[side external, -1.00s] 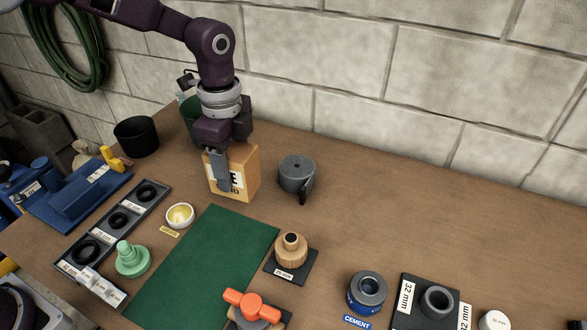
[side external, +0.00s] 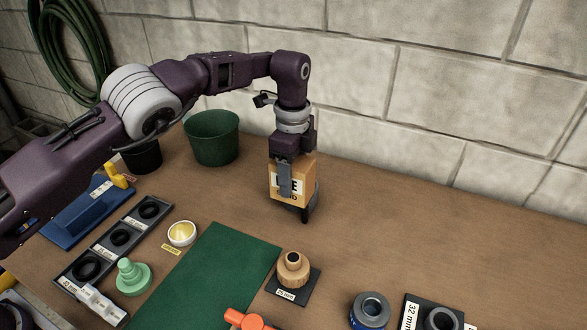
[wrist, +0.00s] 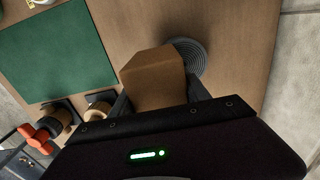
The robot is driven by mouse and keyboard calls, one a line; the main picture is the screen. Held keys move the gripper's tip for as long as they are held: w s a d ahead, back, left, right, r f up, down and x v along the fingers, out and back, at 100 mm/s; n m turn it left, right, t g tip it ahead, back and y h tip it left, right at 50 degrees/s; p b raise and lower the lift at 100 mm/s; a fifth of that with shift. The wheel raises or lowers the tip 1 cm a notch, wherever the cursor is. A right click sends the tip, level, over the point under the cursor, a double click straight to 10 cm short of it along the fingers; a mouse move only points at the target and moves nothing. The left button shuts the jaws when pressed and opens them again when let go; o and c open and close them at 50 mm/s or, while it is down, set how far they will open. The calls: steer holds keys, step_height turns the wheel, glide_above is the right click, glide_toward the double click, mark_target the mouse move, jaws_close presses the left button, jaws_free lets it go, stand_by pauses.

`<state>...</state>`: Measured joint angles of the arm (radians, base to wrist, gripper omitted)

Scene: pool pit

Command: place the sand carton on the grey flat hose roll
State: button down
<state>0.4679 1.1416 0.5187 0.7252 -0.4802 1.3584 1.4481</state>
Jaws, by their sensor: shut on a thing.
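The sand carton (side external: 307,172) is a tan box with a white label. My gripper (side external: 286,180) is shut on it from above and holds it upright. The grey flat hose roll (side external: 316,193) is mostly hidden behind the carton in the side view; its right edge and dark hose end show. In the wrist view the carton (wrist: 153,75) overlaps part of the ringed hose roll (wrist: 194,54), which sticks out at its upper right. I cannot tell whether the carton touches the roll.
A green mat (side external: 205,275) lies at the front left, with a wooden fitting (side external: 293,272) on a dark plate beside it. A green bucket (side external: 212,140) stands at the back left. The table right of the roll is clear towards the wall.

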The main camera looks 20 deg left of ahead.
steer(key=shift+f, duration=0.1)
steer(key=c, duration=0.5)
jaws_free()
steer(key=r, duration=0.6)
steer(key=shift+w+a+r, duration=0.15)
steer(key=shift+w+r, duration=0.05)
steer(key=shift+s+r, duration=0.2)
steer(key=shift+r, duration=0.45)
